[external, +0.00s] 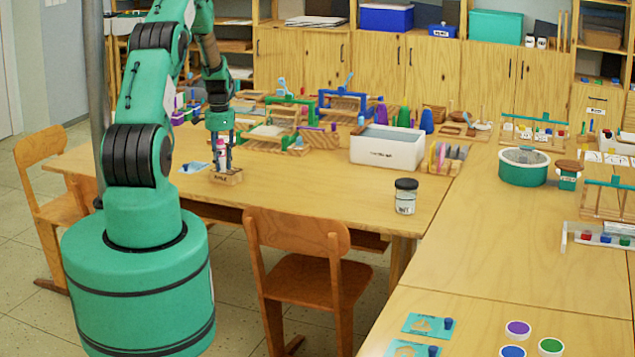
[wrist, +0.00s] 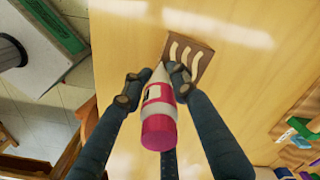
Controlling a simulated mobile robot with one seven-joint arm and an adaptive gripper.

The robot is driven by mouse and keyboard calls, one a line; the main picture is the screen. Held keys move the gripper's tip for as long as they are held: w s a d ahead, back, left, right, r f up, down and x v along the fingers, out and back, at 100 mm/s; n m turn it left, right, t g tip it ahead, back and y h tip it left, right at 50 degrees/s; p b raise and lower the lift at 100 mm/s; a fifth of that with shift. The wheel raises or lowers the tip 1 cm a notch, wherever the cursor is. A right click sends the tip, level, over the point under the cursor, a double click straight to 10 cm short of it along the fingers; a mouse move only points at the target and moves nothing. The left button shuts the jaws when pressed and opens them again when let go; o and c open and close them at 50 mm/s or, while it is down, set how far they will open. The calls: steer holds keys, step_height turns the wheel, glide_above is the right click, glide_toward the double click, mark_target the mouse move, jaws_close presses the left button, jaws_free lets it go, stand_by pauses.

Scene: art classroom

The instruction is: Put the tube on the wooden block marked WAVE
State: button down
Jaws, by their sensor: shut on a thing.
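The tube (wrist: 159,110) is pink and white with a pale tapered tip. It also shows in the external view (external: 221,152), roughly upright. My gripper (wrist: 154,82) is shut on it near the tapered end, and it also shows in the external view (external: 224,164). The wooden block (wrist: 190,62) has pale wavy lines on its top and lies on the table just past the fingertips. In the external view the block (external: 226,177) is right below my gripper, with small dark lettering on its front. I cannot tell whether the tip touches the block.
A blue and white flat item (external: 194,167) lies left of the block. Wooden frames (external: 285,125) and a white bin (external: 387,150) stand farther back and right. A dark-lidded jar (external: 405,196) stands near the front edge. The table between block and jar is clear.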

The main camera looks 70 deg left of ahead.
mark_target(221, 140)
steer(key=shift+f, duration=0.15)
steer(key=c, duration=1.4)
jaws_free()
step_height(221, 140, up, 12)
steer(key=shift+r+p, duration=0.15)
steer(key=shift+p, duration=0.85)
